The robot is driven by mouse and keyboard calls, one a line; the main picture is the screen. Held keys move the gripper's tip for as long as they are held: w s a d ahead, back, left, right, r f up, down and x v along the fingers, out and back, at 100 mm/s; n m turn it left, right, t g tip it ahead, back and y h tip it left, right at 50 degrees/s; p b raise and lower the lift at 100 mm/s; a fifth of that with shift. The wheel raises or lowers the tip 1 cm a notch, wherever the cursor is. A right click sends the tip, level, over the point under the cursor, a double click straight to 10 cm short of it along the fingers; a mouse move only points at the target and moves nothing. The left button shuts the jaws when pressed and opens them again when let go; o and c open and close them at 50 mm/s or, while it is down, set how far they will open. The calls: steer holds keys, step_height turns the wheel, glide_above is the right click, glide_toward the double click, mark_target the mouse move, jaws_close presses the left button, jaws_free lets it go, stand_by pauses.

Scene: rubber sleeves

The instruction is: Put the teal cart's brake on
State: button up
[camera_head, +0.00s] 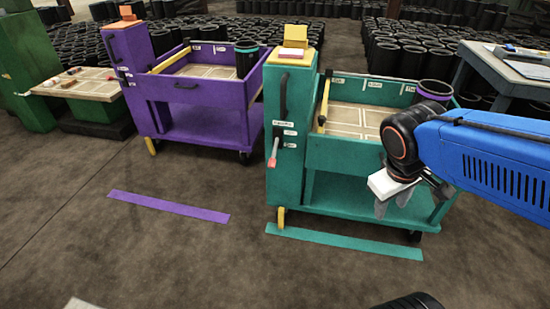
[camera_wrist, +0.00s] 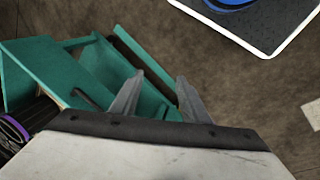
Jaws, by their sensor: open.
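The teal cart (camera_head: 345,190) stands right of centre in the head view, behind a teal floor strip (camera_head: 343,243). A lever with a red-pink grip (camera_head: 272,157) hangs on its left end panel, and a yellow pedal (camera_head: 281,217) is at its foot near the floor. I cannot tell for sure which is the brake. My gripper (camera_head: 395,203) is open and empty in front of the cart's right part, apart from the lever and pedal. In the wrist view, my gripper (camera_wrist: 158,84) points toward teal cart parts (camera_wrist: 65,75); neither lever nor pedal is clear there.
A purple cart (camera_head: 205,122) stands to the left, with a purple floor strip (camera_head: 168,206) before it. A purple-rimmed black sleeve (camera_head: 434,92) sits in the teal cart's right corner. A table (camera_head: 500,70) stands at right. The floor in front is mostly clear.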

steer(key=w+d+f+n+g+h, duration=0.1)
steer(key=w+f+n+h, duration=0.2)
steer(key=w+n, duration=0.1)
steer(key=n+t+h, duration=0.1)
steer(key=n+t, duration=1.5)
steer(key=n, duration=1)
glide_toward(274, 152)
steer(key=s+a+f, duration=0.2)
steer(key=s+f, duration=0.1)
steer(key=s, duration=0.3)
steer(key=x, duration=1.6)
steer(key=shift+w+d, duration=0.15)
steer(key=shift+w, duration=0.2)
jaws_close()
